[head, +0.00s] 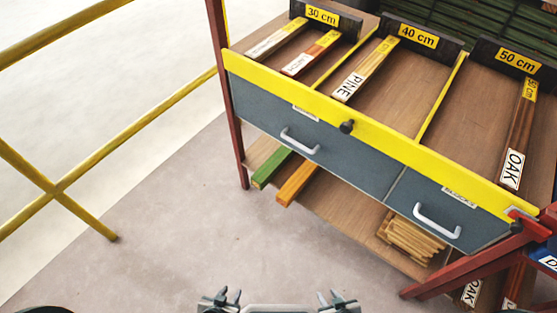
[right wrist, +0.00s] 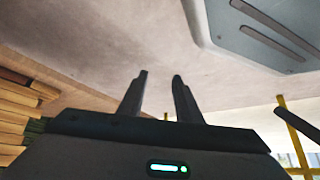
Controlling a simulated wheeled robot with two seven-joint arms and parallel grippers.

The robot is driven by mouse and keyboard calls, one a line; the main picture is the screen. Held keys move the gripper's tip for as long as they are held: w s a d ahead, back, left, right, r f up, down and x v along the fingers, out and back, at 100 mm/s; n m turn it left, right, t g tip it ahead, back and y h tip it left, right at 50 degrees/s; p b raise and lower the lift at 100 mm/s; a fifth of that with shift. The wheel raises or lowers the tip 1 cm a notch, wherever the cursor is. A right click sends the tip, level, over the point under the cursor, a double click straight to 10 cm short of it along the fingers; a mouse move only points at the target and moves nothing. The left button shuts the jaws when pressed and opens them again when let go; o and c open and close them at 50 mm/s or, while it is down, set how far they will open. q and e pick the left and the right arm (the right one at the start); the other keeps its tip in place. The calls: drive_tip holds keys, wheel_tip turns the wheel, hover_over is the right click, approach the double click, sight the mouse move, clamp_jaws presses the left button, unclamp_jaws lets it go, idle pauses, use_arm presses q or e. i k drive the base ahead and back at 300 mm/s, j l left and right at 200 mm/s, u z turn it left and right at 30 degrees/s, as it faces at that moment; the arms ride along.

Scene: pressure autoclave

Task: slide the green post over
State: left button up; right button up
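The green post (head: 271,168) lies on the lower wooden shelf under the grey drawers, at the left end, its near end sticking out past the shelf edge. An orange post (head: 297,183) lies beside it on the right. The far parts of both are hidden under the drawers. My left gripper (head: 229,295) is low at the bottom of the head view, open and empty, well short of the post. My right gripper (head: 331,296) is level with it to the right. In the right wrist view its two fingers (right wrist: 160,75) stand apart with nothing between them.
Grey drawers (head: 300,125) with handles and a yellow rail (head: 400,145) overhang the lower shelf. A bundle of wooden sticks (head: 410,236) lies further right. A red frame (head: 470,272) stands at right, a yellow railing (head: 130,120) at left. The floor before the shelf is clear.

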sight(270, 168)
drive_tip(key=i+j+u, duration=0.5)
drive_tip(key=i, duration=0.25)
